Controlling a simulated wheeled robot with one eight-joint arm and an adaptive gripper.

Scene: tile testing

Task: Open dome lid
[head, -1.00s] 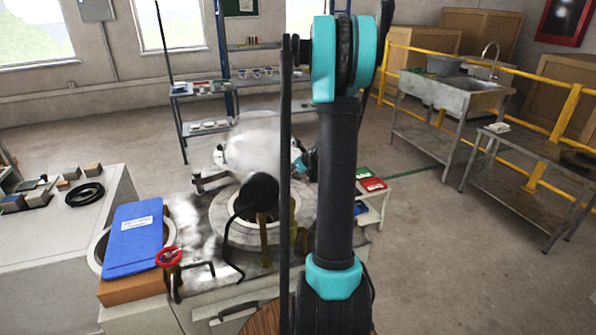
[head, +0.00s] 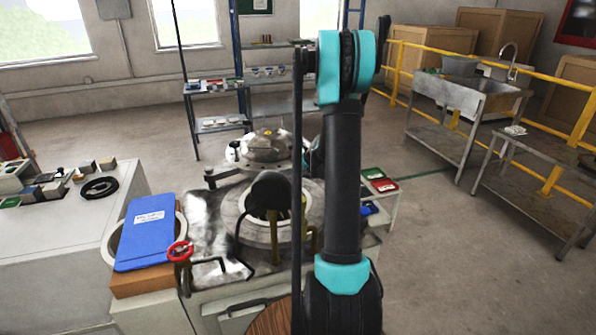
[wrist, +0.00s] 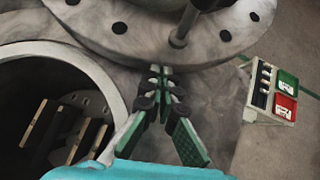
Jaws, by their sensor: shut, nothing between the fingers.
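The grey dome lid (head: 265,147), with a knob on top, is at the back of the metal-topped bench, behind the round opening (head: 262,232). In the wrist view, the lid's flange (wrist: 110,25) with bolt holes spans the top. The opening's rim (wrist: 108,75) is at the left; the opening is uncovered, with several bars inside. My gripper (wrist: 160,72) is shut and empty, its fingertips at the flange's near edge. I cannot tell if they touch it.
A blue board (head: 145,232) lies over a white ring at the bench's left, near a red handwheel (head: 180,251). A small stand with green and red items (head: 379,181) is at the right.

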